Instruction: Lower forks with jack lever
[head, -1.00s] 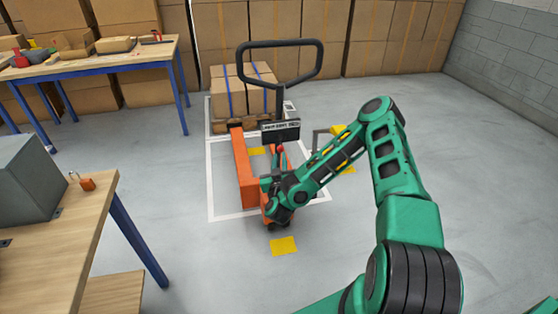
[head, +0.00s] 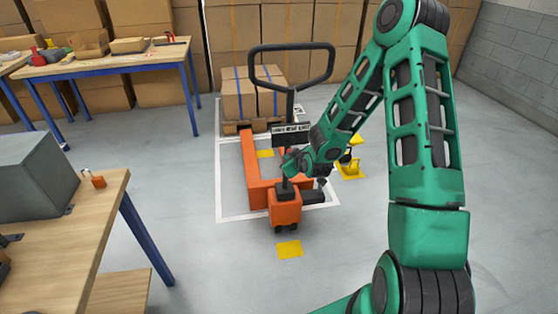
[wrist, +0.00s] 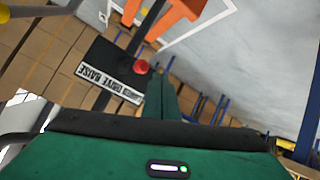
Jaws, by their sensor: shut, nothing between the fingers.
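The orange pallet jack (head: 285,208) has a black loop handle (head: 252,62) on an upright mast. A dark control plate (head: 290,130) sits below the loop. A red lever knob (wrist: 141,66) stands at that end of the plate. My gripper (wrist: 160,80) is shut and empty, its tips just right of the knob; I cannot tell whether they touch. In the head view my gripper (head: 292,161) is beside the mast, below the plate.
A yellow object (head: 350,167) stands right of the jack. A workbench (head: 70,230) is at the near left, another behind it. Floor at the right is clear.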

